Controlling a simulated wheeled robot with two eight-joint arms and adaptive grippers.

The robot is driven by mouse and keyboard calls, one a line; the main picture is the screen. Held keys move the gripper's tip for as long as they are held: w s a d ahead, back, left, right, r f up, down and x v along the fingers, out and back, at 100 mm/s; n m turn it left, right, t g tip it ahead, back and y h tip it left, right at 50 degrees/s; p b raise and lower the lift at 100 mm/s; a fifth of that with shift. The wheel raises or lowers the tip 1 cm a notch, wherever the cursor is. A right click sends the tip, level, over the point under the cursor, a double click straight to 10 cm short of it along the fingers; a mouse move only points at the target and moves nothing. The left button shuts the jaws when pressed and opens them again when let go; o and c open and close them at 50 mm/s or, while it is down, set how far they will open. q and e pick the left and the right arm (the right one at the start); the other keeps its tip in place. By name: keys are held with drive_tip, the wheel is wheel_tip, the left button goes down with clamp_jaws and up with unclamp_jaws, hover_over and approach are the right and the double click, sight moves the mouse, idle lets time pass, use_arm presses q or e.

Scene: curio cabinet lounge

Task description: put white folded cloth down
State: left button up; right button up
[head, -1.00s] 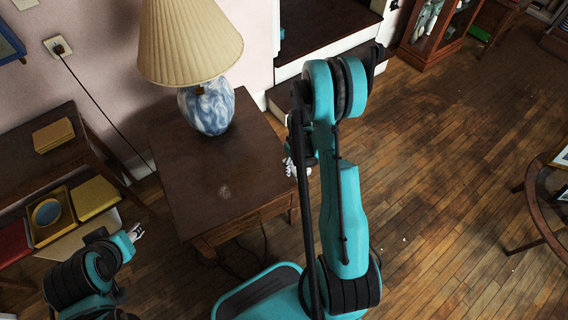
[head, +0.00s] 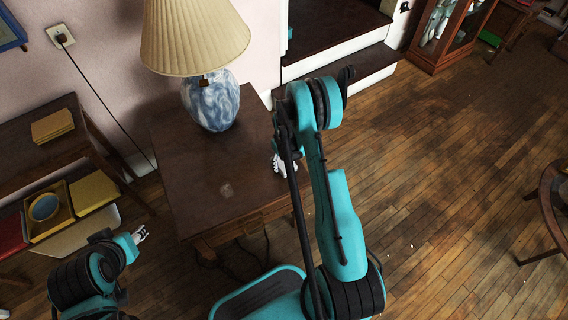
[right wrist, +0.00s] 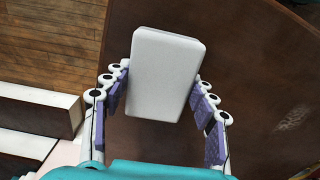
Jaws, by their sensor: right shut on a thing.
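The white folded cloth (right wrist: 166,73) shows in the right wrist view as a pale, round-cornered block. My right gripper (right wrist: 160,100) is shut on it, with the purple-padded fingers on both its sides. The cloth is above the dark wooden side table (right wrist: 245,70); I cannot tell the gap beneath it. In the head view my right gripper (head: 279,165) is at the right edge of the side table (head: 195,185), partly behind my arm, and I cannot make out the cloth there. My left gripper (head: 141,234) is at lower left, apart from the table; its opening is too small to judge.
A lamp with a blue and white base (head: 211,100) stands at the back of the side table. The table's front and middle are clear. A shelf unit with a yellow book (head: 52,126) is at left. White-edged steps (head: 340,62) rise behind the table.

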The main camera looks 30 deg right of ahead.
drive_tip(key=o, duration=1.7)
